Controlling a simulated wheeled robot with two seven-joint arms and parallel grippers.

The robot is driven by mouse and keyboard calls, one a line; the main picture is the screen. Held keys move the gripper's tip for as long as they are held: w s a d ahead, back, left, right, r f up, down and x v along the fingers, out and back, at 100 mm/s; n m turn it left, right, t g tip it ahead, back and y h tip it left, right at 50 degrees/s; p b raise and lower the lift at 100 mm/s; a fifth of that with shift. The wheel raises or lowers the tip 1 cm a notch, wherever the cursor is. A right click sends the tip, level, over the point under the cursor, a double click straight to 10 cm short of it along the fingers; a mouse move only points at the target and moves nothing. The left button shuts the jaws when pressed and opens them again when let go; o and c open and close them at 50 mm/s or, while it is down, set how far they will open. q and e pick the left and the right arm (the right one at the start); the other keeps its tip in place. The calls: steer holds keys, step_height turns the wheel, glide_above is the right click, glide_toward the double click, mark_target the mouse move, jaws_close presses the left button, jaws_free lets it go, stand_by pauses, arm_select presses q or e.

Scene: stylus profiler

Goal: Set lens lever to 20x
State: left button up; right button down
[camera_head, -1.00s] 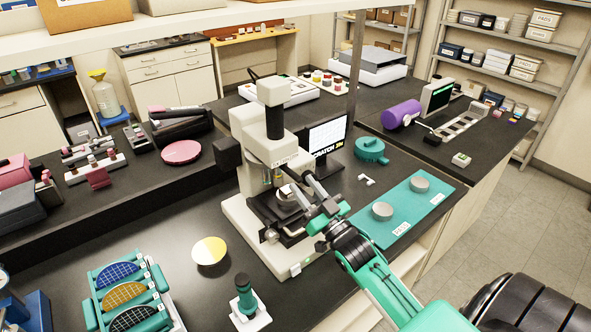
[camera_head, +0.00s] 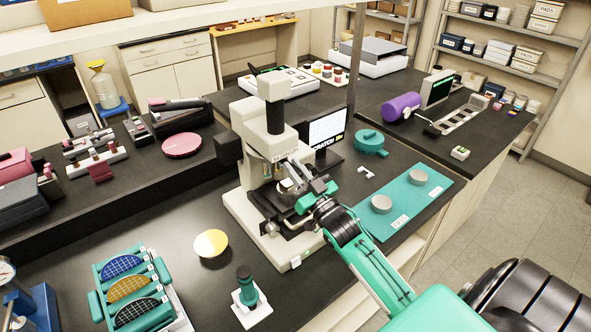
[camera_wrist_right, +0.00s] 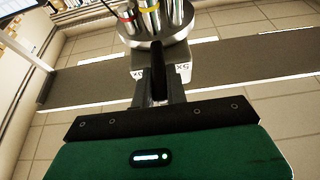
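The cream stylus profiler (camera_head: 252,130) stands on the black bench. Its metal lens turret (camera_wrist_right: 156,27), with banded lens barrels, shows at the top of the right wrist view. A black lever (camera_wrist_right: 157,68) stands out below it, in front of a pale label plate (camera_wrist_right: 182,72); 5X is readable at its right, and the left marking is partly hidden. My right gripper (camera_head: 293,178) reaches into the profiler below the head. In the wrist view its grey fingers (camera_wrist_right: 159,88) stand apart on either side of the lever; contact cannot be made out. My left gripper is not in view.
A monitor (camera_head: 326,129) stands right behind the profiler. A teal mat (camera_head: 399,202) with grey discs lies to its right. A yellow-and-white disc (camera_head: 211,243), a wafer rack (camera_head: 131,285) and a green-handled tool (camera_head: 245,285) are in front and left.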

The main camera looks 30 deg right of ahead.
steer(key=shift+d, duration=0.15)
steer(key=shift+w+d+n+g+y+b, duration=0.1)
steer(key=shift+d+n+g+y+b, duration=0.1)
steer(key=shift+d+n+y+b, duration=0.45)
steer(key=shift+w+d+n+g+y+b, duration=0.1)
steer(key=shift+d+n+g+y+b, duration=0.1)
steer(key=shift+y, duration=0.8)
steer(key=shift+w+d+n+g+y+b, duration=0.1)
steer(key=shift+d+n+g+y+b, duration=0.1)
steer(key=shift+d+n+y+b, duration=0.45)
steer(key=shift+a, duration=0.2)
steer(key=c, duration=1.4)
jaws_free()
